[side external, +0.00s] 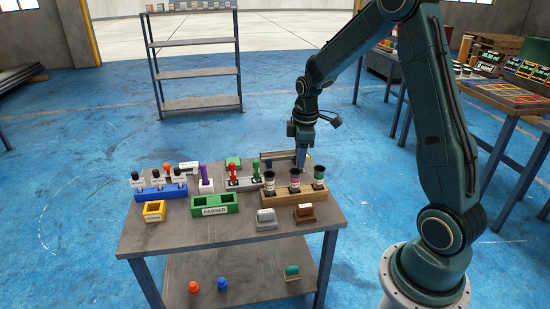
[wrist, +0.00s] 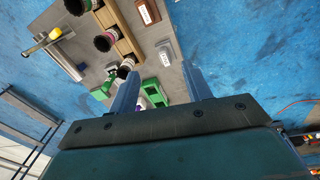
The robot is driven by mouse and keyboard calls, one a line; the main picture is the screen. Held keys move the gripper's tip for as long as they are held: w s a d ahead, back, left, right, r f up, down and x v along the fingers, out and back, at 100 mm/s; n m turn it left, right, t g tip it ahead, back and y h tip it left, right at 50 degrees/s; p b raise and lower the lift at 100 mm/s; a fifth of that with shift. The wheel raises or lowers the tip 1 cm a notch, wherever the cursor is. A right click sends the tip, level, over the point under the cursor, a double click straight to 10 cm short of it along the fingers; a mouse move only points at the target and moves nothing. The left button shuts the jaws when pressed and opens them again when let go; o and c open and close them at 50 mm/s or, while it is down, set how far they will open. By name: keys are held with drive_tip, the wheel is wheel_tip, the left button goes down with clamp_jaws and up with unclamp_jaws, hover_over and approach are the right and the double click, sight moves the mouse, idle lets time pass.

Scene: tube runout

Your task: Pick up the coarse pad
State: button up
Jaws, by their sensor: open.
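Two small handled pads sit near the table's front right: a brown one (side external: 304,213) and a grey one (side external: 266,219). Each carries a small label that I cannot read, so I cannot tell from it which is the coarse pad. In the wrist view the brown pad (wrist: 148,12) is at the top and the grey pad (wrist: 166,51) is below it. My gripper (side external: 302,158) is above the back right of the table, behind both pads. In the wrist view its two fingers (wrist: 160,85) are apart with nothing held between them.
A wooden rack (side external: 293,194) with dark-topped tubes stands between my gripper and the pads. A green PASSED tray (side external: 214,204), a blue rack (side external: 162,192), a yellow box (side external: 154,211) and red and green upright pieces occupy the left and middle. The table's front strip is clear.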

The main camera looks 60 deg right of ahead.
drive_tip(key=n+g, duration=0.1)
drive_tip(key=n, duration=0.1)
hover_over(305, 206)
wheel_tip(305, 206, down, 12)
drive_tip(key=shift+d+r+y, duration=0.2)
drive_tip(key=shift+d+y, duration=0.05)
drive_tip(key=shift+y, duration=0.05)
drive_tip(key=shift+f, duration=4.25)
drive_tip(key=shift+f, duration=0.15)
drive_tip(key=shift+a+f, duration=0.15)
drive_tip(key=shift+f, duration=2.3)
clamp_jaws()
